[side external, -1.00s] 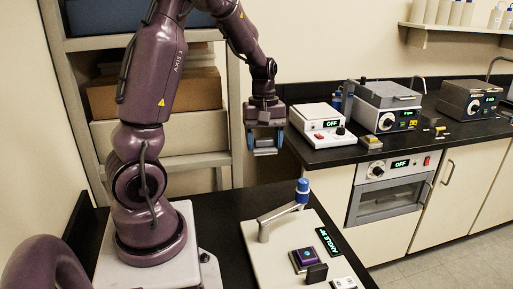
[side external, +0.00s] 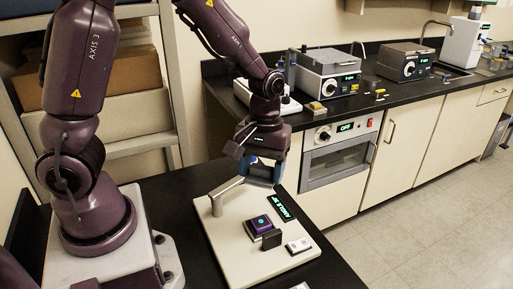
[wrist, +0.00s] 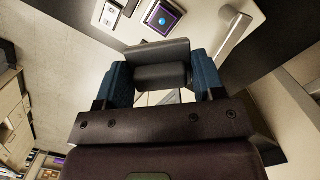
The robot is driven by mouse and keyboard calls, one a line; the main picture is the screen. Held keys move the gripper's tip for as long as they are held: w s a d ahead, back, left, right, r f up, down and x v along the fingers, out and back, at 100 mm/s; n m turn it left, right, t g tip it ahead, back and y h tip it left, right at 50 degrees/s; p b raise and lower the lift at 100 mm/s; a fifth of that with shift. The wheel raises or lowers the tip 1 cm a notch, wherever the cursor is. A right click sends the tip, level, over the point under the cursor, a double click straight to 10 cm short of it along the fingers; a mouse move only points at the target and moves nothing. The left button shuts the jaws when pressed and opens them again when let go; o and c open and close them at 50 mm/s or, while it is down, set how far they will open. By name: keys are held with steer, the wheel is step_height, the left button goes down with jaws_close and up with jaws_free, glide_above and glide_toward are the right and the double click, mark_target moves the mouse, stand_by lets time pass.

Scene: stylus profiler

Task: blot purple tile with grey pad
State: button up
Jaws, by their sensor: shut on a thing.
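The purple tile (side external: 259,224) has a blue round spot and sits on a dark square mount on the pale base plate. In the wrist view the tile (wrist: 163,18) is beyond the fingers, near the top. My gripper (side external: 262,172) is above the far part of the plate, up and behind the tile and apart from it. In the wrist view my gripper (wrist: 160,76) has its blue fingers shut on the dark grey pad (wrist: 160,78), holding it between them. In the side view the pad is mostly hidden by the fingers.
A silver swing arm (side external: 226,189) on a post stands at the plate's left, close to my gripper. A black block (side external: 271,239), a white switch box (side external: 298,246) and a green-lit display (side external: 284,206) are near the tile. The pale base plate (side external: 229,245) is clear at front left.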

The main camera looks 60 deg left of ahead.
mark_target(260, 222)
step_height(260, 222, down, 11)
steer(key=shift+f, duration=0.15)
stand_by(0.5)
steer(key=shift+f, duration=0.6)
stand_by(1.3)
steer(key=shift+r, duration=3)
steer(key=shift+s+m, duration=0.1)
steer(key=shift+m, duration=0.2)
steer(key=shift+r+m, duration=0.45)
steer(key=shift+m, duration=0.45)
steer(key=w+r+m+y, duration=0.1)
steer(key=w+r+m, duration=0.3)
steer(key=r+m, duration=0.2)
steer(key=shift+w+r+m, duration=0.3)
steer(key=shift+w+r, duration=0.1)
